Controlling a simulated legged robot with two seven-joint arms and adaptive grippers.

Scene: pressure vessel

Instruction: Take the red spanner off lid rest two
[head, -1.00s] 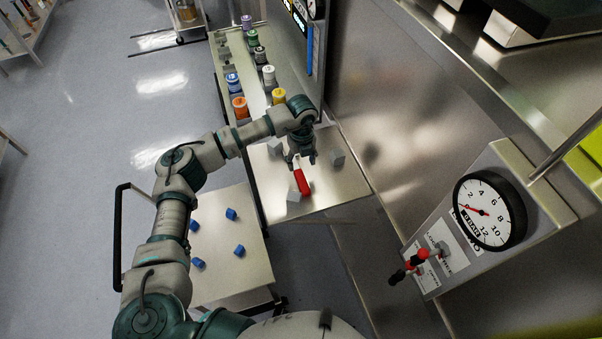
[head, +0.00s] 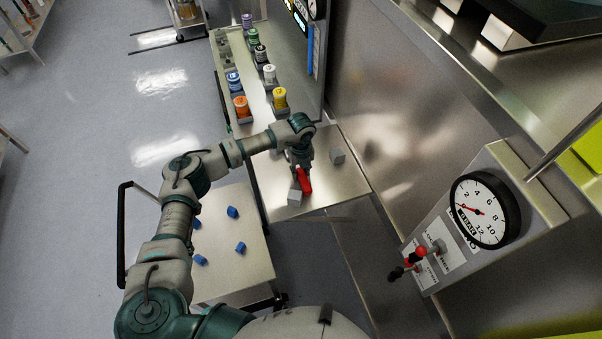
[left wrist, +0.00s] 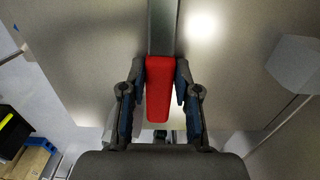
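The red spanner (head: 305,182) is at the steel side table (head: 345,185), beside a grey block. In the left wrist view its red handle (left wrist: 160,90) points toward my gripper, and its grey shaft runs to the top edge. My left gripper (head: 301,170) is over the handle from above. I cannot tell whether the spanner touches the surface. No label marks lid rest two. My right gripper is not in view.
Grey blocks stand on the table, one near (head: 295,197) and one farther (head: 337,157). Coloured canisters (head: 240,105) line the bench behind. A lower cart (head: 235,265) holds several blue cubes. A gauge panel (head: 485,212) with levers stands at the right.

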